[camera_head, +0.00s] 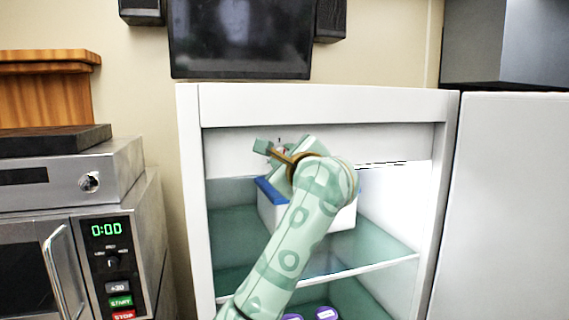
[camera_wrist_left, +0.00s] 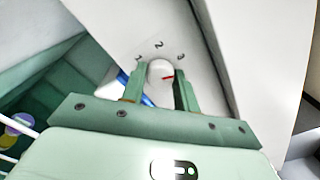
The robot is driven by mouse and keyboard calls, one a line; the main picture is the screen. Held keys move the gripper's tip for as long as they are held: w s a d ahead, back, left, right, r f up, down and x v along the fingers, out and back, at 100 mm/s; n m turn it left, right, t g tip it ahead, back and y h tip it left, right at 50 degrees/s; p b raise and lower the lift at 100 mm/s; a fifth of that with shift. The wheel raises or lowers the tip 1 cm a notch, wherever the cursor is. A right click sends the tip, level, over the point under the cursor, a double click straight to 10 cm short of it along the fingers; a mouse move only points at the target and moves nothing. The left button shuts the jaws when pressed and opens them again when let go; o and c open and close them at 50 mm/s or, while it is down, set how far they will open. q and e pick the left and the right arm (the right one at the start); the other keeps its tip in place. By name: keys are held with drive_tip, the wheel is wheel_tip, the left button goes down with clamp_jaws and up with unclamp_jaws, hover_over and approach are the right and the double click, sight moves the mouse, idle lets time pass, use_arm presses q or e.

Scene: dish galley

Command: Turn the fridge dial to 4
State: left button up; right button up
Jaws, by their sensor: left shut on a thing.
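The fridge dial (camera_wrist_left: 160,70) is a white round knob with a red pointer mark, set on the fridge's pale upper panel. In the left wrist view the digits 2 and 3 show around it, with another mark at left. The red mark points right, below the 3, toward the right finger; any digit there is hidden. My left gripper (camera_wrist_left: 159,90) is shut on the dial, one finger on each side. In the head view the left gripper (camera_head: 272,151) is at the upper panel inside the open fridge (camera_head: 188,190), and mostly hides the dial. My right gripper is out of view.
A white bin with a blue edge (camera_head: 268,192) stands on the glass shelf (camera_head: 345,268) behind my arm. Purple-lidded items (camera_head: 326,313) are below. A microwave (camera_head: 105,270) is at left, and a white door or panel (camera_head: 510,200) at right.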

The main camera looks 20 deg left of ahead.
use_arm(q)
drive_tip(key=m, duration=0.3)
drive_tip(key=shift+f+m+p, duration=0.1)
drive_tip(key=shift+m+p, duration=0.25)
drive_tip(key=shift+m, duration=0.05)
drive_tip(key=m+p, duration=0.1)
drive_tip(key=m, duration=0.3)
drive_tip(key=shift+m, duration=0.4)
drive_tip(key=shift+p, duration=0.3)
drive_tip(key=o, duration=0.9)
drive_tip(key=shift+o, duration=0.2)
drive_tip(key=shift+s, duration=0.1)
